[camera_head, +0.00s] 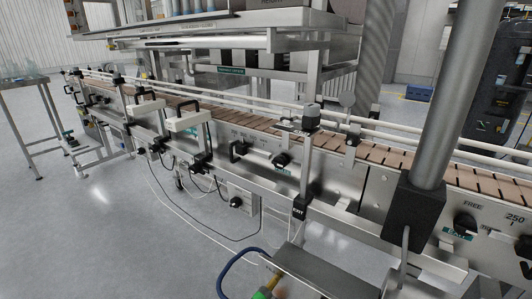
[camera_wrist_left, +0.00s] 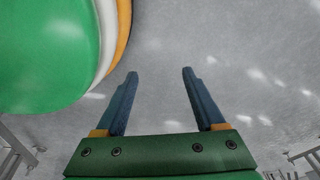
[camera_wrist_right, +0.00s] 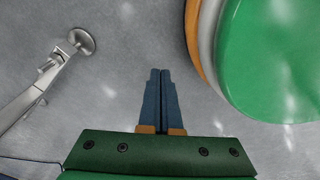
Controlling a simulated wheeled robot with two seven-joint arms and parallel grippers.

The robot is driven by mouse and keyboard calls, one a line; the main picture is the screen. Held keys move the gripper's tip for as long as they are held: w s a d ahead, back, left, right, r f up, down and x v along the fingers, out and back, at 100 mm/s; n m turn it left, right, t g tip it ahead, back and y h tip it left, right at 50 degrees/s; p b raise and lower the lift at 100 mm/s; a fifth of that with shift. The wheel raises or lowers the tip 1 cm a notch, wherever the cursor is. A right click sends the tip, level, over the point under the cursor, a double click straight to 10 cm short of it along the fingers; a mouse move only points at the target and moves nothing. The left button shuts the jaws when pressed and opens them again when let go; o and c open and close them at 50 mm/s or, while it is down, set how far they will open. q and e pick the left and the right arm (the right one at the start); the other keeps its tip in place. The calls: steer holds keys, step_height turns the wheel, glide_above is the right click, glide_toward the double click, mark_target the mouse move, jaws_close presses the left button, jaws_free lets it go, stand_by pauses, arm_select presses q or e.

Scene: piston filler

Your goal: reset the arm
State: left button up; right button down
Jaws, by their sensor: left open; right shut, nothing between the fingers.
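My left gripper (camera_wrist_left: 160,74) shows in the left wrist view. Its two blue fingers are wide apart, with only grey floor between and beyond them. My right gripper (camera_wrist_right: 161,73) shows in the right wrist view. Its fingers are together with nothing between them, over bare floor. Green, white and orange parts of my own arms fill an upper corner of each wrist view. Neither gripper can be made out in the head view. A small green and orange piece shows at that view's bottom edge, too cut off to name.
A conveyor (camera_head: 232,119) with brown slats and side rails crosses the head view. A grey post in a black clamp (camera_head: 412,215) stands at right. A metal leg with a round foot (camera_wrist_right: 82,41) is left of my right gripper. Floor (camera_head: 75,215) is open at left.

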arm_select(q)
steer(key=s+d+r+p, duration=0.1)
steer(key=s+r+p, duration=0.1)
steer(key=r+p, duration=1)
steer(key=s+d+r+g+p, duration=0.1)
steer(key=s+r+p, duration=0.2)
steer(key=r+p, duration=0.9)
steer(key=shift+d+r+g+p, duration=0.3)
steer(key=shift+d+p, duration=0.1)
steer(key=shift+p, duration=0.25)
arm_select(e)
steer(key=s+a+r, duration=0.1)
steer(key=a+r, duration=0.1)
steer(key=r, duration=1)
steer(key=s+a+r, duration=0.1)
steer(key=s+r, duration=0.1)
steer(key=r, duration=1.1)
steer(key=shift+a+g+y, duration=0.35)
steer(key=shift+g+y, duration=0.05)
steer(key=shift+w+d, duration=0.1)
steer(key=shift+d, duration=0.2)
